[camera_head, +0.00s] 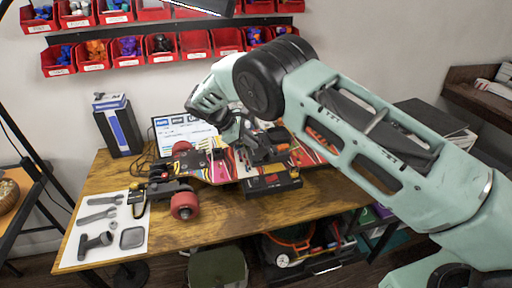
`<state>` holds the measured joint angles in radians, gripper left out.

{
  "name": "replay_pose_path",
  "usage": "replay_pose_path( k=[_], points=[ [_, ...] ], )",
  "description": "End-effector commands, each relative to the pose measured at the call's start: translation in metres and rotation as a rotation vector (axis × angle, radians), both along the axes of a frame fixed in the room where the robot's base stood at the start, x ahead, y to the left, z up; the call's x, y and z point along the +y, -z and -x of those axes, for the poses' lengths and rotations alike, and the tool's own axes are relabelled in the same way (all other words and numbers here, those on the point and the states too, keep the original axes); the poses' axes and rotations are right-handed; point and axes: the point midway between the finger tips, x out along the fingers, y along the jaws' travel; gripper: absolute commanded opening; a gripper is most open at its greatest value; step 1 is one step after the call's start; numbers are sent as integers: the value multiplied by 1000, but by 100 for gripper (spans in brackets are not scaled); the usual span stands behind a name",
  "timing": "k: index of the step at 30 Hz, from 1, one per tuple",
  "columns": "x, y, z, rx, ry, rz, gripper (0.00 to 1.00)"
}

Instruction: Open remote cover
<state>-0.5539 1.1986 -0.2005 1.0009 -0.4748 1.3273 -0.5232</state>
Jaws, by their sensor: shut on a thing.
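My gripper (263,154) is low over the middle of a colourful skateboard (220,166) on the wooden table. It is shut on a dark part, whose shape is mostly hidden by the fingers. An open-looking black case (272,184) with small orange and red pieces is at the board's front side, just below my gripper. I cannot tell whether this case is the remote or whether the dark part is its cover. The board has red wheels (184,205).
A white sheet (102,228) with grey tools lies on the table's left front. A blue and black box (118,125) stands at the back left, near a monitor (178,132). Red bins (130,50) hang on the wall. The table's front edge strip is clear.

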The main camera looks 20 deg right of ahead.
Motion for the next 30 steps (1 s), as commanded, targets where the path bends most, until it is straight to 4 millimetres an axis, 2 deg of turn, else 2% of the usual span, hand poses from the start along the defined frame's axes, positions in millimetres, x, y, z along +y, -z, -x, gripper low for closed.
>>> replay_pose_path(
  k=[1,15,30],
  points=[
    [5,8,0,-2,-3,47,0],
    [28,14,0,-3,0,446,0],
    [38,13,0,2,3,640,0]
  ],
)
